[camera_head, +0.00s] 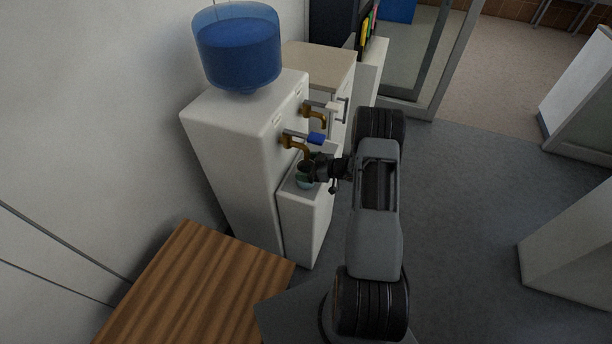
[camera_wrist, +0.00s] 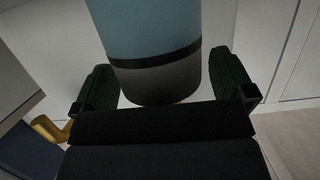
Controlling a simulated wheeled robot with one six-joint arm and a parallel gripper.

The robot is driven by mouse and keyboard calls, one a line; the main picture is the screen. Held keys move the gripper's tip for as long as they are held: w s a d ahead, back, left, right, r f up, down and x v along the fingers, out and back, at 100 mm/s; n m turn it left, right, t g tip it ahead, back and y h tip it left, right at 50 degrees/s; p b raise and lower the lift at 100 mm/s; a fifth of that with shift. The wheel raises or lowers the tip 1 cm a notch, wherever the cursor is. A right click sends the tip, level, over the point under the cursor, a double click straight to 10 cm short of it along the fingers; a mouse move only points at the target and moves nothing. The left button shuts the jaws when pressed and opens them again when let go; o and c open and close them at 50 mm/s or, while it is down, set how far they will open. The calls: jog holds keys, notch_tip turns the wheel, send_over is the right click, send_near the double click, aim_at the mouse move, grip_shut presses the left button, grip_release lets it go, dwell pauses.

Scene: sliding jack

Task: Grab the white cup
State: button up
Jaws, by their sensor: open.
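The only cup-like thing I see is pale blue with a dark band and a grey end in the wrist view (camera_wrist: 150,35). It does not look plainly white. In the head view a small teal-coloured part of it (camera_head: 304,184) shows at the dispenser's ledge, mostly covered by my gripper (camera_head: 309,172). In the wrist view my gripper (camera_wrist: 163,75) is open, with one dark green finger on each side of the cup.
The white water dispenser (camera_head: 232,130) carries a blue bottle (camera_head: 238,50). Its blue-handled tap (camera_head: 303,138) sits just above my gripper, and a second tap (camera_head: 318,110) is farther back. A wooden table (camera_head: 195,285) stands at front left. Grey floor (camera_head: 460,200) is open to the right.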

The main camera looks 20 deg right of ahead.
jog(key=shift+w+a+f, duration=0.1)
jog(key=shift+w+a, duration=0.05)
jog(key=shift+a, duration=0.05)
jog(key=shift+c, duration=0.2)
jog(key=c, duration=1.4)
